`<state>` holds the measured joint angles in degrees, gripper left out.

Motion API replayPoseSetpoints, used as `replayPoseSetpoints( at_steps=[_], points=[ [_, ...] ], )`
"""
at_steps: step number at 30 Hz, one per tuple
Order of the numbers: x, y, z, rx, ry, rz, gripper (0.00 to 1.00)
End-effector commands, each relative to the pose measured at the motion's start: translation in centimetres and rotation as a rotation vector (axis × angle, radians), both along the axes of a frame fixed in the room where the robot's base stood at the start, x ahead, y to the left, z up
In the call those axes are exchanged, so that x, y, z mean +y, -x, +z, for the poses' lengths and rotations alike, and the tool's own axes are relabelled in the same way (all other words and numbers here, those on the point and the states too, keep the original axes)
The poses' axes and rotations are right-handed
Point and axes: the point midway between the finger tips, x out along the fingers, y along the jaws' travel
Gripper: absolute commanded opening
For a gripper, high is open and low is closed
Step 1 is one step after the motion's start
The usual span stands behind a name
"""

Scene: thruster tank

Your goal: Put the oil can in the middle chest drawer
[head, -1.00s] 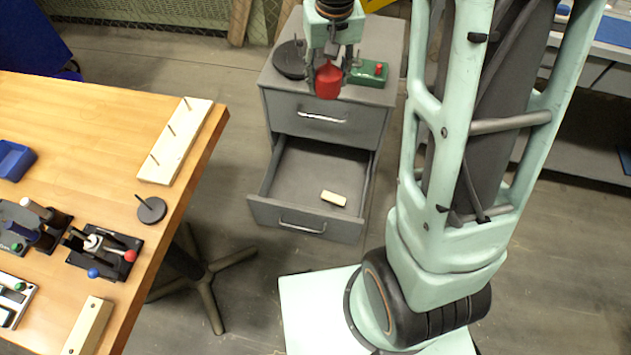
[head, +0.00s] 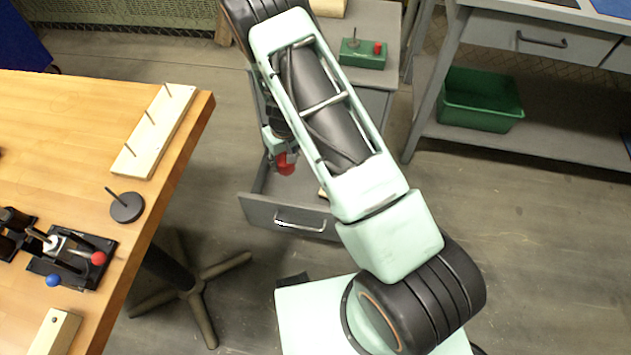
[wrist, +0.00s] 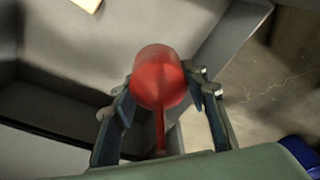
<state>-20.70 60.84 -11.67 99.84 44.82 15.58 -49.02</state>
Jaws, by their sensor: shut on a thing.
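The red oil can (head: 285,163) is held in my gripper (head: 279,156), low at the open drawer of the grey chest. My arm hides much of the chest and the drawer's inside in the head view. In the wrist view the red can (wrist: 159,78) sits between the two fingers of my gripper (wrist: 162,92), its thin spout pointing down the picture. The grey drawer (head: 257,212) stands pulled out, with its front handle showing. In the wrist view the drawer floor and wall (wrist: 225,45) lie below and around the can.
A pale block (wrist: 88,4) lies in the drawer. A green box with a red knob (head: 363,53) stands on the chest top. A wooden workbench (head: 70,140) with fixtures is at left. A green bin (head: 480,104) sits on a shelf at right.

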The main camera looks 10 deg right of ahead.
Motion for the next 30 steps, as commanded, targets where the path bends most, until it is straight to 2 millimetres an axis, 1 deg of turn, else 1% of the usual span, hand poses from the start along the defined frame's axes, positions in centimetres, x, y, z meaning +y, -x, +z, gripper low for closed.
replayPoseSetpoints(
  at_steps=[1, 5, 9, 12, 19, 24, 25, 30],
  points=[
    [0.0, 0.2, -1.1, 0.001, -0.001, 0.004, 0.09],
    [-0.2, 0.3, -3.0, 0.000, -0.001, 0.014, 0.09],
    [-0.1, 0.4, -5.8, 0.000, -0.001, 0.015, 0.09],
    [-0.1, 0.4, -7.4, 0.000, -0.001, 0.014, 0.09],
    [-0.2, 0.4, -9.2, 0.000, -0.001, 0.015, 0.09],
    [-0.2, 0.4, -11.7, 0.001, 0.000, 0.015, 0.09],
    [-0.2, 0.4, -11.9, 0.000, -0.001, 0.015, 0.09],
    [-0.1, 0.3, -12.0, -0.002, -0.001, 0.015, 0.09]
  ],
)
